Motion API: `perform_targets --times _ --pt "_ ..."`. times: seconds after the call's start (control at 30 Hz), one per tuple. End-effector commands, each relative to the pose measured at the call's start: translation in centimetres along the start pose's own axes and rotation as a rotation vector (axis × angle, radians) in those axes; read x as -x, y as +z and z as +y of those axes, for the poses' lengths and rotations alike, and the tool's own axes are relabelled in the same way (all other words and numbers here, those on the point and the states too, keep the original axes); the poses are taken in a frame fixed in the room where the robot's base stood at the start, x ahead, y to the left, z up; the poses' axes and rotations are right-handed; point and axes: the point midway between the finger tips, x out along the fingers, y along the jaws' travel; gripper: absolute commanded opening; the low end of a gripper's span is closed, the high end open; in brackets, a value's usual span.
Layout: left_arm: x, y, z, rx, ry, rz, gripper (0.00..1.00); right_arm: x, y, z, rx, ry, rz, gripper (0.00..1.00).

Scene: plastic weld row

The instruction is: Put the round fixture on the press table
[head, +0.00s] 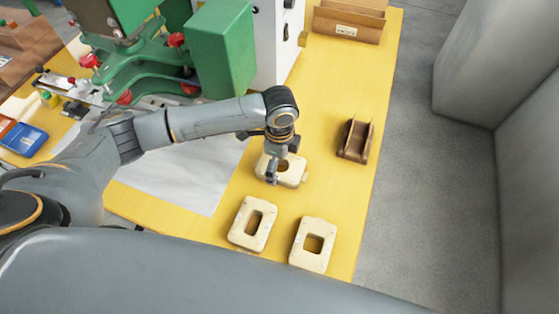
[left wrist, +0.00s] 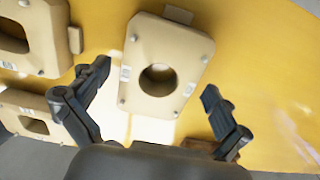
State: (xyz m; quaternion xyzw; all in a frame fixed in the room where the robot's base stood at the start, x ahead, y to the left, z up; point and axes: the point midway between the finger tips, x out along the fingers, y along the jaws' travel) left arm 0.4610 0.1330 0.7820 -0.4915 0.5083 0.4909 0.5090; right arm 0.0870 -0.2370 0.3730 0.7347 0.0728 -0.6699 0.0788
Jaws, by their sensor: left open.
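The round fixture is a cream block with a round hole, seen whole in the left wrist view (left wrist: 165,45) between my finger pads. In the head view it lies on the yellow table (head: 336,90), and the round fixture (head: 293,175) is partly covered by my gripper. My left gripper (head: 277,172) is open just above it; in the left wrist view its fingers (left wrist: 157,84) are spread on both sides of the block, and contact cannot be told. The green press (head: 222,50) stands at the upper left; its table surface is largely hidden by my arm. My right gripper is not seen.
Two other cream fixtures, one with a slot (head: 240,232) and one with a squarish hole (head: 312,262), lie nearer the front edge. A brown holder (head: 354,140) stands to the right. A white sheet (head: 195,185) lies left of the fixtures; blue trays (head: 22,140) are far left.

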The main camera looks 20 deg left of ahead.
Motion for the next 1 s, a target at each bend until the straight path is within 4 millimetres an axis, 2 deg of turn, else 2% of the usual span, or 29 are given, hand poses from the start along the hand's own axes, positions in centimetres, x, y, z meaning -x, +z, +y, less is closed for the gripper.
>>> perform_targets --times 0.17,0.27,0.7,0.83,1.0 --pt "0.3 0.0 -0.1 0.0 -0.002 0.0 1.0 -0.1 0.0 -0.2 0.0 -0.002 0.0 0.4" --pt "1.3 -0.1 -0.1 -0.001 -0.002 0.002 1.0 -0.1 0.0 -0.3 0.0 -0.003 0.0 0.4" --pt "10.1 0.0 -0.1 0.0 -0.003 0.001 1.0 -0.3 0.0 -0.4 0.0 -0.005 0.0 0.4" --pt "11.6 0.0 -0.1 0.0 -0.002 0.001 1.0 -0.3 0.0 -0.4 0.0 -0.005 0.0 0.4" --pt "12.3 0.0 0.0 0.0 0.001 0.001 1.0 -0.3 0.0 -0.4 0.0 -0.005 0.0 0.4"
